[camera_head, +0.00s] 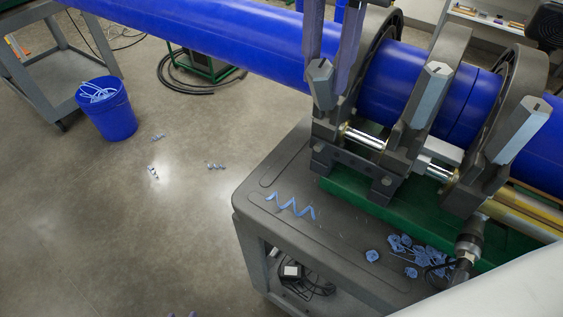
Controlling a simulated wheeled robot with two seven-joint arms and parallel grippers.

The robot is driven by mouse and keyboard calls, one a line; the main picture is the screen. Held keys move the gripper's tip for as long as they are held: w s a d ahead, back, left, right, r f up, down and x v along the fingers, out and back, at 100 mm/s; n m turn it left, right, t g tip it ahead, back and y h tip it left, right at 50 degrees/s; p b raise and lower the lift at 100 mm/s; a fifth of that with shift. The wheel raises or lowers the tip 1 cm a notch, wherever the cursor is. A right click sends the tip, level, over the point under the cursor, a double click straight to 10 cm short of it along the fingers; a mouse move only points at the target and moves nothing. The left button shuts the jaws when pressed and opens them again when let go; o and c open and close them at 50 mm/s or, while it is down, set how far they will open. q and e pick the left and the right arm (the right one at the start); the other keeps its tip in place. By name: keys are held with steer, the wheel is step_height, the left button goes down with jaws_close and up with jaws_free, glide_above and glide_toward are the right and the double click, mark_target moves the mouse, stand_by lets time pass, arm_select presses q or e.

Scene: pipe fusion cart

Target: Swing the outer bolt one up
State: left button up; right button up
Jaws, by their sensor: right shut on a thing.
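My right gripper (333,84) reaches down from the top edge at the leftmost grey clamp (384,32) on the blue pipe. Its two bluish-grey fingers are close together at the near side of this clamp. Two more clamps, a middle one (455,45) and a right one (528,75), stand around the pipe with thick grey lugs toward me.
The blue pipe (220,38) runs across the top. The grey cart top (285,165) carries blue shavings (405,245) and a black fitting (470,240) with a cable. A blue bucket (106,112) stands on open floor at the left.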

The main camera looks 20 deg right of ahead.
steer(key=shift+w+d+r+p, duration=0.3)
steer(key=shift+w+d, duration=0.2)
steer(key=shift+d, duration=0.1)
steer(key=shift+w+d, duration=0.3)
steer(key=shift+d, duration=0.15)
steer(key=shift+w+d+p, duration=0.35)
steer(key=shift+w+d, duration=0.3)
steer(key=shift+d, duration=0.2)
steer(key=shift+w+d, duration=0.15)
steer(key=shift+d, duration=0.05)
steer(key=shift+w+d, duration=0.45)
steer(key=shift+d, duration=0.2)
